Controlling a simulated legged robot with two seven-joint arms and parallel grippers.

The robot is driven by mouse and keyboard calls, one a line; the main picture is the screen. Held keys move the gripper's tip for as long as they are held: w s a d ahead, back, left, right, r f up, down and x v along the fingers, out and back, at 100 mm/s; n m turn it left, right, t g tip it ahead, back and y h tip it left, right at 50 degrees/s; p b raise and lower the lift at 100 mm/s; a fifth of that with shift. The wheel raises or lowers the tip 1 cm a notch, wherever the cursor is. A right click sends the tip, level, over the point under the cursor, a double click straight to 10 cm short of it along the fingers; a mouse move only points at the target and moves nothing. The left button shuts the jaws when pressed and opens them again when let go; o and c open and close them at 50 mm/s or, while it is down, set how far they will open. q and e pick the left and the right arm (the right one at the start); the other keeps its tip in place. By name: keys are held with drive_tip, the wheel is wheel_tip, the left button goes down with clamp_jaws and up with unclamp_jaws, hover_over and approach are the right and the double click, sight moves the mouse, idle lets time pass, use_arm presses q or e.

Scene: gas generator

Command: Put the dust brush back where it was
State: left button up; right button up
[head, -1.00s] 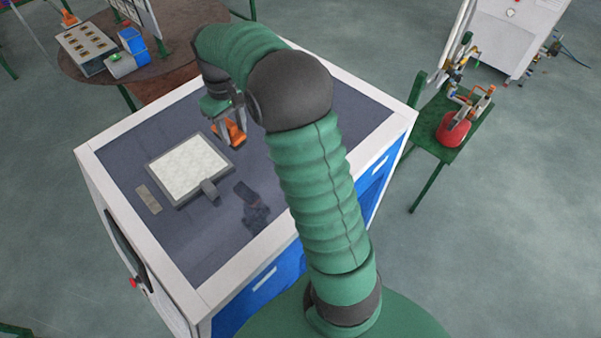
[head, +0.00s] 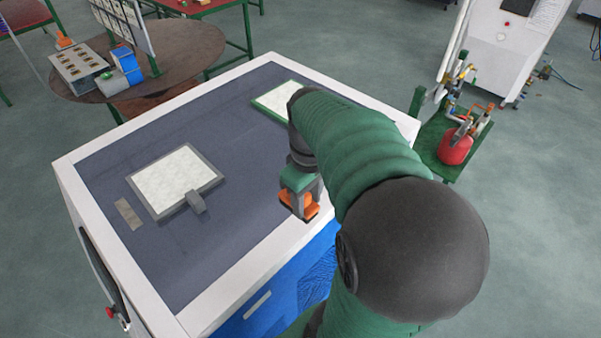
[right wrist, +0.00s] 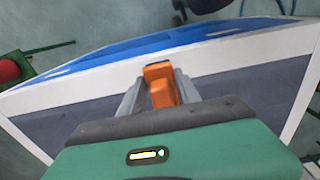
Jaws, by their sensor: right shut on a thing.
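My right gripper (head: 299,208) is shut on an orange object, the dust brush (head: 311,211), whose shape is mostly hidden by the fingers. It is above the right front part of the dark bench top, near its white rim. In the right wrist view the orange handle of the brush (right wrist: 160,84) sits between the two grey fingers, with the bench's white edge beyond it. My left gripper is not in view.
The bench (head: 110,151) has a white rim and blue sides. On it lie a grey-framed pale panel (head: 175,180), a small metal plate (head: 129,214) and a green-framed panel (head: 280,101). A round brown table (head: 190,45) stands behind; a red tank (head: 455,147) is at right.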

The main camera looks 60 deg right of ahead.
drive_tip(key=w+d+p, duration=0.1)
drive_tip(key=w+d, duration=0.1)
drive_tip(key=d, duration=0.2)
drive_tip(key=w+d+p, duration=0.2)
drive_tip(key=w+d, duration=0.1)
drive_tip(key=d, duration=0.1)
drive_tip(key=w+d+f+p, duration=0.1)
drive_tip(key=w+d, duration=0.1)
drive_tip(key=d, duration=0.2)
drive_tip(key=shift+w+d+f+p, duration=0.1)
drive_tip(key=shift+w+d+p, duration=0.05)
drive_tip(key=shift+d+p, duration=0.15)
wheel_tip(320, 180, down, 4)
drive_tip(key=shift+r+p, duration=0.25)
drive_tip(key=shift+p, duration=0.5)
drive_tip(key=shift+d+f, duration=0.1)
drive_tip(key=shift+f, duration=0.05)
drive_tip(key=o, duration=1.2)
wheel_tip(320, 180, up, 12)
drive_tip(key=shift+r+b, duration=0.1)
drive_tip(key=shift+b, duration=0.9)
